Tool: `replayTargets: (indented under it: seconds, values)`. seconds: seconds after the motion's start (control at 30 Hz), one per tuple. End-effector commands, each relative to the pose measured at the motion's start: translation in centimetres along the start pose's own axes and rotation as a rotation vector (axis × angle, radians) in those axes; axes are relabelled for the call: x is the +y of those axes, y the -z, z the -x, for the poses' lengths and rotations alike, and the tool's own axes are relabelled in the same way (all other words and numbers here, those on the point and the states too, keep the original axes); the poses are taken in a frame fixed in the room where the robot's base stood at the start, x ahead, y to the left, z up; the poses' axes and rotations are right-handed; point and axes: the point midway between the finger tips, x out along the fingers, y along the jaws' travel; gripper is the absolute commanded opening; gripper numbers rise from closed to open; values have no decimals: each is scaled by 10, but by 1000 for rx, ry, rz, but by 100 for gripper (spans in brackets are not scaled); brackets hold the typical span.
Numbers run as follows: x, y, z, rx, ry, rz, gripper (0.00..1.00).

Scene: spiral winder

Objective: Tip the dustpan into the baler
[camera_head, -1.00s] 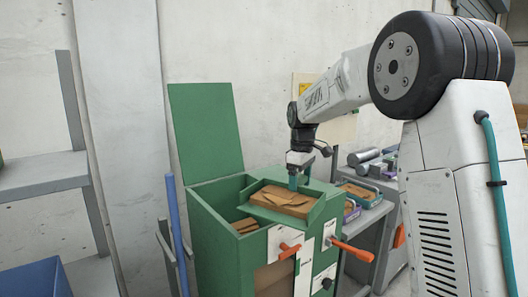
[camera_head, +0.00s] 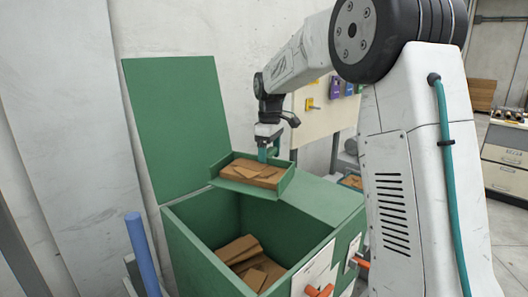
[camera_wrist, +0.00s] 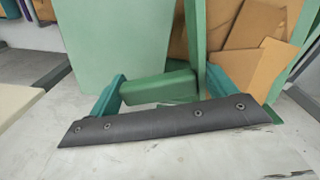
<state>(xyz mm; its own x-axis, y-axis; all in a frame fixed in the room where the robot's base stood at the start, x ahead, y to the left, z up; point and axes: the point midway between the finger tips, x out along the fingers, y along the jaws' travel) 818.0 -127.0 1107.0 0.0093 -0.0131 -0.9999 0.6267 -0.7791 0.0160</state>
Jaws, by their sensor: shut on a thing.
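The dustpan (camera_head: 245,188) is a shallow green tray with flat brown cardboard scraps (camera_head: 255,170) lying in it. It looks about level, above the back part of the baler's opening. My gripper (camera_head: 266,152) is shut on the dustpan's handle, with teal fingers pointing down. In the wrist view the green handle (camera_wrist: 165,85) lies between the two fingers, with cardboard (camera_wrist: 255,60) to the right. The baler (camera_head: 195,250) is a green open-topped box, its lid (camera_head: 177,125) standing upright at the left. More cardboard pieces (camera_head: 245,255) lie inside it.
A flat green top (camera_head: 325,198) covers the baler's right side. Orange handles (camera_head: 318,290) stick out from its front. A blue post (camera_head: 142,250) stands close to its left. A board with tools (camera_head: 325,110) hangs behind, and drawers (camera_head: 505,160) stand at far right.

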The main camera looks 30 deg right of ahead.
Motion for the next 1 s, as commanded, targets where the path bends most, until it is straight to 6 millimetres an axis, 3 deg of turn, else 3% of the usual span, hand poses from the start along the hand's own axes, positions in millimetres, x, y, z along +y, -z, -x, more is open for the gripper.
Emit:
replayTargets:
  seconds: [0.5,1.0]
  values:
    - [-23,2,46,3,-482,10,56]
    - [-66,2,80,2,-848,9,56]
